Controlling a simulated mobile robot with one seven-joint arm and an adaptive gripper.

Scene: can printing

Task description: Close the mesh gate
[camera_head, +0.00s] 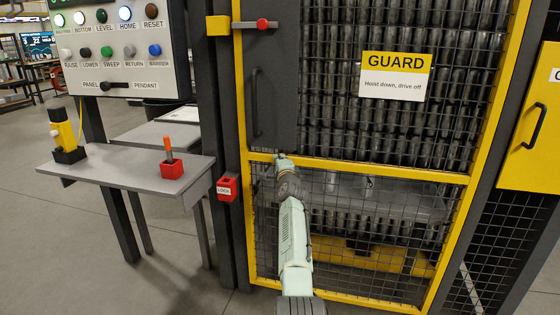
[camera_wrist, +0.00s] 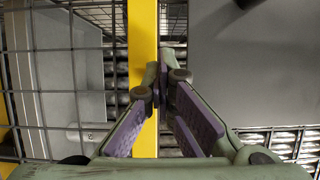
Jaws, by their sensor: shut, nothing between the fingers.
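The mesh gate (camera_head: 468,179) fills the middle of the head view, with a yellow frame, dark wire mesh and a yellow GUARD sign (camera_head: 396,77). A black vertical handle (camera_head: 257,103) is on the dark panel at its upper left. My gripper (camera_head: 281,157) is at the gate's yellow crossbar, below that handle. In the wrist view my gripper (camera_wrist: 164,68) is shut and empty, with its fingertips over or beside the yellow bar (camera_wrist: 143,35). I cannot tell whether they touch it, or whether the gate is fully shut.
A grey bar with a red knob (camera_head: 262,24) is at the gate's top left. A red LOCK box (camera_head: 228,188) is on the left post. A grey shelf (camera_head: 120,178) holds a yellow-black device and a red block. A button panel (camera_head: 120,45) stands above. Floor at lower left is clear.

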